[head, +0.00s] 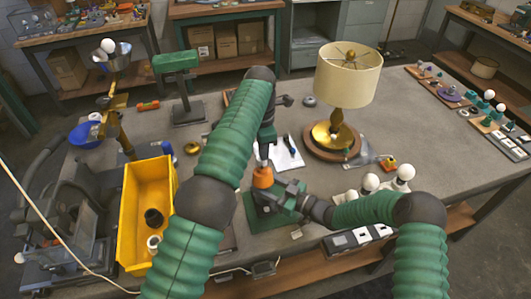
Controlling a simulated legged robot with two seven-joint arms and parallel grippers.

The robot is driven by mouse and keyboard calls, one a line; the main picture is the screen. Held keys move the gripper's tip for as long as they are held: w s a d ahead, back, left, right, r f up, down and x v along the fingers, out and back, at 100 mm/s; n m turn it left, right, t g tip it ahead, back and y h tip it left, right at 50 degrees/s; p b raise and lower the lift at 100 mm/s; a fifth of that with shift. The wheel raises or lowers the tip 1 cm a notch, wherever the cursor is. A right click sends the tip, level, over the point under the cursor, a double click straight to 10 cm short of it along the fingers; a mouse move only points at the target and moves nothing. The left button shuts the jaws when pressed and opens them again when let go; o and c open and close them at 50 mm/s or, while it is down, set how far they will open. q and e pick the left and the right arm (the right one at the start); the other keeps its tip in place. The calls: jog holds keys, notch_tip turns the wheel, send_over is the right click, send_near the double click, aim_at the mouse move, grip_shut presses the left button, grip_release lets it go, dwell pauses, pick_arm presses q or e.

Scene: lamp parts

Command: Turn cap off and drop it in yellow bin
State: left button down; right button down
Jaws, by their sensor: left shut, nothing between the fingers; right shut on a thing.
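My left gripper (264,155) is shut and empty; it points down just above an orange part (263,174) near the middle of the table. My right gripper (276,195) comes in from the right and is shut at the lower side of this orange part, above a green base (256,222). What lies between its fingers is mostly hidden. I cannot tell which piece is the cap. The yellow bin (133,207) stands at the left front; a black round part (154,218) and a white ring-shaped part (153,243) lie in it.
A lamp with a cream shade (348,72) stands right of centre. White bulbs (404,173) stand near the front edge, right of my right gripper. A green-headed stand (176,62) and a brass stand (117,122) are at the left.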

pick_arm(q)
jog(key=shift+s+f, duration=0.15)
jog(key=shift+f, duration=0.15)
pick_arm(e)
jog(key=shift+s+a+f, duration=0.15)
jog(key=shift+a+f, duration=0.05)
jog(key=shift+f, duration=0.05)
